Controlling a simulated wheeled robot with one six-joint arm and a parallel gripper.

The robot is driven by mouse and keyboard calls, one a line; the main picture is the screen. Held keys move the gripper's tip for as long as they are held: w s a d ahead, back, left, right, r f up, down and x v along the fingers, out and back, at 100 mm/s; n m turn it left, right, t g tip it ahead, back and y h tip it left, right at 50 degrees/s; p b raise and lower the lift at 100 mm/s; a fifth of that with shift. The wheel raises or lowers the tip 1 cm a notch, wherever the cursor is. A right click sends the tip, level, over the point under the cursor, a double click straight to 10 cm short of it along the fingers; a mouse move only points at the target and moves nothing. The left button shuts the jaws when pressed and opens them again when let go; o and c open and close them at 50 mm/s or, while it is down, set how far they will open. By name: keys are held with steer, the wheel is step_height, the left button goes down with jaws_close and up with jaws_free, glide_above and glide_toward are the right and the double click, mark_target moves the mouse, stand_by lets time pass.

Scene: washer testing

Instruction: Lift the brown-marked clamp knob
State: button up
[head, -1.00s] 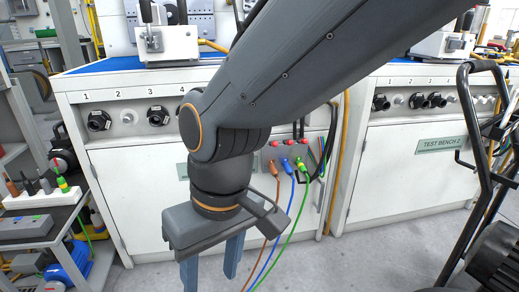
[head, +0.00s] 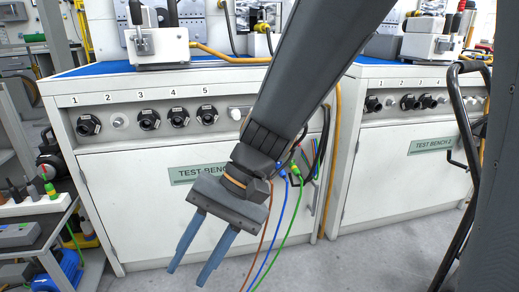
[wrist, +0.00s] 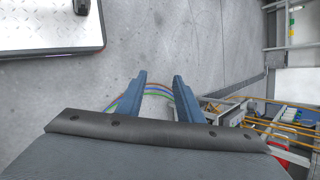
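A metal clamp fixture (head: 157,44) with black upright handles (head: 136,12) stands on the blue top of the left test bench. I cannot make out a brown mark for certain on either. My gripper (head: 187,276) hangs in front of the left bench's door, well below the bench top, pointing down and tilted left. Its two blue fingers are apart with nothing between them, as the wrist view (wrist: 159,77) also shows.
The left bench (head: 120,190) has several black numbered connectors on its front. Brown, blue and green cables (head: 297,225) hang to the floor behind my gripper. A shelf cart (head: 40,207) stands at left. A black tubular frame (head: 455,100) is at right.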

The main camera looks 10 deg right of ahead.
steer(key=w+d+r+m+t+y+b, duration=0.1)
steer(key=w+d+m+t+y, duration=0.25)
steer(key=w, duration=0.45)
steer(key=w+d+m+t+y, duration=0.25)
steer(key=w+m, duration=0.25)
steer(key=w, duration=0.4)
steer(key=w+d+m+t+h+b, duration=0.1)
steer(key=w+d+m+t, duration=0.45)
steer(key=d, duration=0.55)
steer(key=w+d+m+t+h, duration=0.1)
steer(key=w+d+m+t, duration=0.2)
steer(key=w+d+t, duration=0.55)
steer(key=w+a, duration=0.1)
steer(key=w, duration=0.1)
steer(key=w+a+g+b, duration=0.1)
steer(key=w, duration=0.1)
steer(key=w+g+b, duration=0.1)
steer(key=w, duration=0.1)
steer(key=shift+w+a+r, duration=0.1)
steer(key=shift+a+r, duration=0.1)
steer(key=shift+a, duration=0.2)
steer(key=shift+c, duration=0.4)
jaws_close()
